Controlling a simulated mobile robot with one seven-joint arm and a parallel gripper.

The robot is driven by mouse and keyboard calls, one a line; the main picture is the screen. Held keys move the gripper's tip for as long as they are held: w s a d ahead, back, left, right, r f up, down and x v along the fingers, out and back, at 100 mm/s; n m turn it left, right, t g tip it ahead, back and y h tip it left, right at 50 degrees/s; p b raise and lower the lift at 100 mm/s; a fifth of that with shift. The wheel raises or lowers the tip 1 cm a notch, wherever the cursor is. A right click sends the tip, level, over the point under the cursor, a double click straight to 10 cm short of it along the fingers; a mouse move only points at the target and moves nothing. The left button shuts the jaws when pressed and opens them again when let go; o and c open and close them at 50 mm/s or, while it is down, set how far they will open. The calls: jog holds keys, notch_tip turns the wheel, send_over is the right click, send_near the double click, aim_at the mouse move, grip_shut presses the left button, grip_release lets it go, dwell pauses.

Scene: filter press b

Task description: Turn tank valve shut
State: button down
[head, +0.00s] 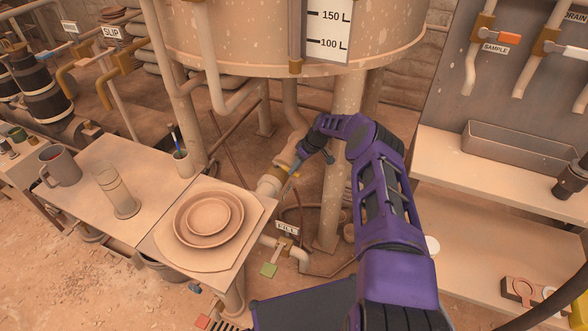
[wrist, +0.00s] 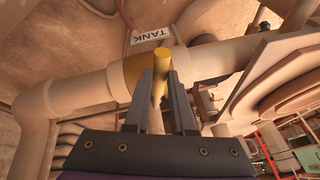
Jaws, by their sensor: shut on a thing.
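The tank valve is a brass-coloured body (wrist: 132,76) on a thick pipe, below a white TANK label (wrist: 151,37) in the wrist view. Its yellow lever handle (wrist: 162,56) stands out from the pipe towards the wrist camera. My gripper (wrist: 160,75) has one finger on each side of the handle and is shut on it.
The big tank (head: 240,35) hangs over the valve. A table (head: 139,217) with stacked plates (head: 208,218) and a mug (head: 62,167) stands close on the left. A FILL valve (head: 284,243) with a green handle sits below. Shelves (head: 500,170) stand at the right.

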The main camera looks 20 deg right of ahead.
dwell(0.3)
jog(key=c, duration=0.8)
grip_release()
jog(key=shift+o, duration=0.2)
notch_tip(320, 180, up, 10)
jog(key=p, duration=0.1)
